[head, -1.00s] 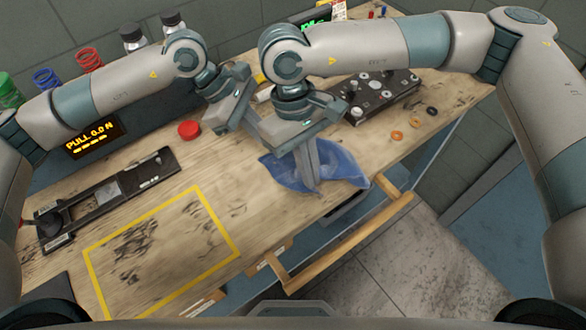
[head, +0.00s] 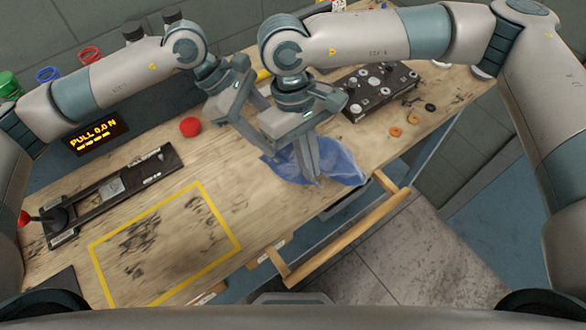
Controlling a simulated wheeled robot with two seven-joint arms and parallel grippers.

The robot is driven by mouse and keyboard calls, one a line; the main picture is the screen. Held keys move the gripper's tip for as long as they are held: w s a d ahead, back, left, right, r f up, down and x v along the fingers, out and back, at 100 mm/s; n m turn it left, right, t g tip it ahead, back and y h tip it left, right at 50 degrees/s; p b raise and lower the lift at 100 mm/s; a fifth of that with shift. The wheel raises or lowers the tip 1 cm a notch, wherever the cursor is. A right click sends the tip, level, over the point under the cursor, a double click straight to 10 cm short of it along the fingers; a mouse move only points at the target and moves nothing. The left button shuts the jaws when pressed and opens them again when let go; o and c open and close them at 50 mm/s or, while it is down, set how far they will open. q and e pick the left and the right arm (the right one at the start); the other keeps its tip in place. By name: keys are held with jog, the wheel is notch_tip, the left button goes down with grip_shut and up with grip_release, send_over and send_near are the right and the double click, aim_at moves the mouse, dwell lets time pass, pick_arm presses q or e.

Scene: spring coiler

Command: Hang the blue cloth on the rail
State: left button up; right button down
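The blue cloth (head: 342,164) lies crumpled on the wooden bench near its front edge. My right gripper (head: 317,180) points down with its fingertips at the middle of the cloth. Its fingers look close together, but whether they pinch the fabric is unclear. My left gripper (head: 262,128) is just left of the right one, above the bench behind the cloth. Its fingers look apart, and its tips are partly hidden by my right gripper. The wooden rail (head: 345,241) sticks out along the bench's front edge, in front of the cloth, and is bare.
A black panel with knobs (head: 378,90) is right of the cloth, with orange rings (head: 395,132) near it. A red cap (head: 190,126) and a black slide fixture (head: 110,193) are at left. A yellow-taped square (head: 165,246) leaves free bench space.

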pick_arm(q)
jog(key=c, duration=0.3)
jog(key=a+r+n+h, duration=0.1)
jog(key=a+r, duration=0.2)
jog(key=a, duration=0.4)
jog(key=shift+r+t, duration=0.2)
jog(key=shift+t, duration=0.1)
jog(key=shift+s+f, duration=0.1)
jog(key=shift+f, duration=0.05)
jog(key=shift+x, duration=4.85)
jog(key=shift+d, duration=0.25)
jog(key=shift+c, duration=0.3)
grip_shut()
